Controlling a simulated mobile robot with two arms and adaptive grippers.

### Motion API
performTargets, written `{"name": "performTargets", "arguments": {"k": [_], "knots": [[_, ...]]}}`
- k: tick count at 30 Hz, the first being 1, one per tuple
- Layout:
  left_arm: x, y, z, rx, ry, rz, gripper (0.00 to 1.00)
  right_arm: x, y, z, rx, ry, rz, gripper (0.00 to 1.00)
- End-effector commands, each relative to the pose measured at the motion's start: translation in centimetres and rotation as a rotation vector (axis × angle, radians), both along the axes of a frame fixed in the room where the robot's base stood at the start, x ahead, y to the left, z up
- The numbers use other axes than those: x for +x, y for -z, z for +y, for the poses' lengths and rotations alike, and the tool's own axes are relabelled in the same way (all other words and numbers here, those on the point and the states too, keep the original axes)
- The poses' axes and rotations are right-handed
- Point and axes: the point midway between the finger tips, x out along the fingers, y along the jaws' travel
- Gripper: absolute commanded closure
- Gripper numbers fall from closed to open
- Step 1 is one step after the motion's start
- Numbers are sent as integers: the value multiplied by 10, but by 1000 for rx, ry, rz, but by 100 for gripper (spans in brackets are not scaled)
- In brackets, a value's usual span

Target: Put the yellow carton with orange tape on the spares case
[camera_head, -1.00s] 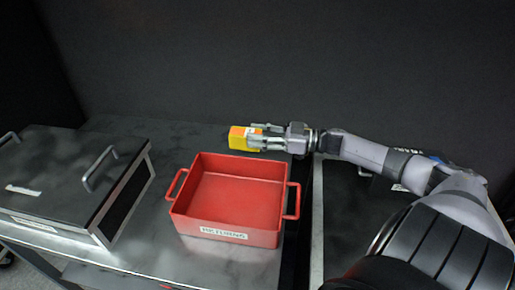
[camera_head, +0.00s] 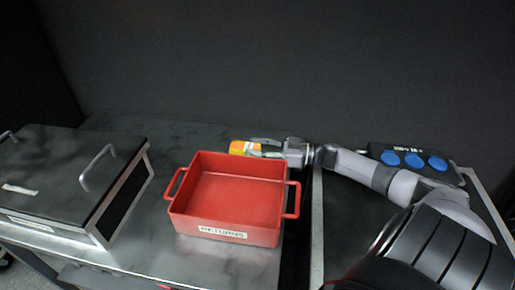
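The yellow carton with orange tape (camera_head: 238,147) is just behind the far rim of the red bin, its lower part hidden by that rim. My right gripper (camera_head: 262,148) reaches it from the right, its fingers shut on the carton's right end. Whether the carton touches the table there is hidden. A dark case with a lid and metal handles (camera_head: 62,178) stands at the left; the small labels on it are too blurred to read, so I cannot tell if it is the spares case. My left gripper is out of view.
A red bin labelled RETURNS (camera_head: 223,232) with two side handles stands empty mid-table. A black box with blue round tops (camera_head: 455,176) lies at the right behind my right arm. Bare grey tabletop (camera_head: 165,140) lies between the case and bin.

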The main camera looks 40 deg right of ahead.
Motion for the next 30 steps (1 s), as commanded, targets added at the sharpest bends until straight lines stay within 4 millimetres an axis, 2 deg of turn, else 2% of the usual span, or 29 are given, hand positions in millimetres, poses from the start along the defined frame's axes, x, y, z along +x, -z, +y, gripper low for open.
{"name": "performTargets", "arguments": {"k": [4,14,28,30], "knots": [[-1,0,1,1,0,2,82,0,0,0,0,0,0,39],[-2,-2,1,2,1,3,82,0,-3,0,0,0,0,39],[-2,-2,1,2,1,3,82,-52,-1,-42,-1,1,3,39],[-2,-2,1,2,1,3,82,-56,-1,-45,-1,1,2,35]]}}
